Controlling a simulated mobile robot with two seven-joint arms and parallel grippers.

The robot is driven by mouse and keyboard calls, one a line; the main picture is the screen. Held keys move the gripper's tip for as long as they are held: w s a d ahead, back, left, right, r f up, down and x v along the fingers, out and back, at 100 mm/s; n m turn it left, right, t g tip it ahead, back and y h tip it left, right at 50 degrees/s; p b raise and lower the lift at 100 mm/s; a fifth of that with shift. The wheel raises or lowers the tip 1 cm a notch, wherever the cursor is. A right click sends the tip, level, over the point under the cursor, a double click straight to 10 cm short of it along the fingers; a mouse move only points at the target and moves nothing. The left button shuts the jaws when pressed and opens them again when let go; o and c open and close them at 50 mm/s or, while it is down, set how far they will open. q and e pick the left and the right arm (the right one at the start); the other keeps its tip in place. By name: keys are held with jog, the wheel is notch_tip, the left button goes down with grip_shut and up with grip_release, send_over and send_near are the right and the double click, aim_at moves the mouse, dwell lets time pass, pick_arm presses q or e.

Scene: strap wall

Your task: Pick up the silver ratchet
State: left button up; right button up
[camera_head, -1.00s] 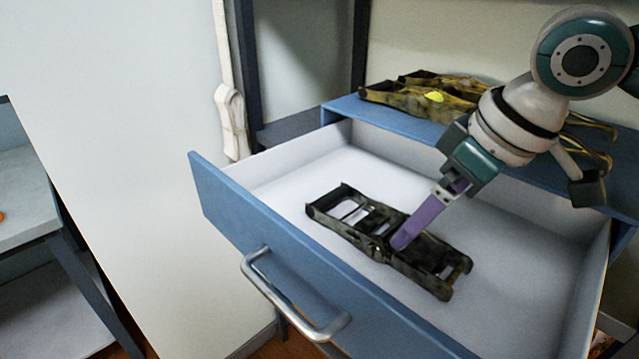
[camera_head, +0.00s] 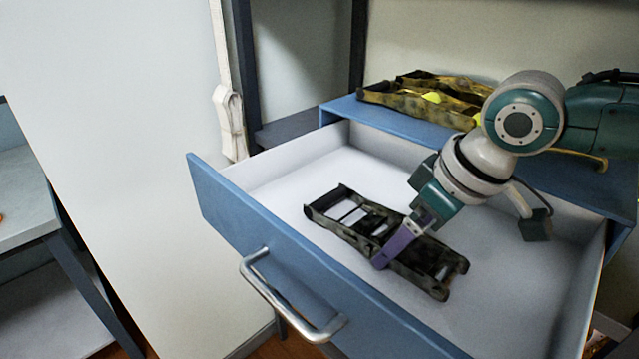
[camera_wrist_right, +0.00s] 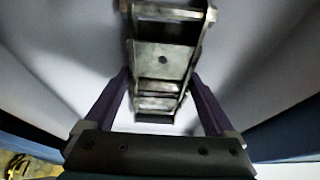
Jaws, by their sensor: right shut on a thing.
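The ratchet (camera_head: 345,215) is a long dark-grey, worn metal frame with crossbars, looking more dark than silver. It lies flat in the open drawer, slanting from upper left to lower right. My right gripper (camera_head: 391,254) reaches down to its middle, with one purple finger against the near side; the other finger is hidden. In the right wrist view the ratchet (camera_wrist_right: 162,55) lies between the two purple fingers of my right gripper (camera_wrist_right: 159,80), which is shut on its sides. The ratchet still appears to rest on the drawer floor. My left gripper is not in view.
The blue-fronted drawer (camera_head: 225,215) is pulled out, its white floor otherwise clear and its walls around my gripper. A silver handle (camera_head: 290,302) is on its front. Yellow-and-black ratchets (camera_head: 425,92) lie on the blue top behind. A white strap (camera_head: 229,120) hangs at left.

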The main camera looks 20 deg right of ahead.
grip_shut()
jog(key=shift+r, duration=0.1)
dwell(0.4)
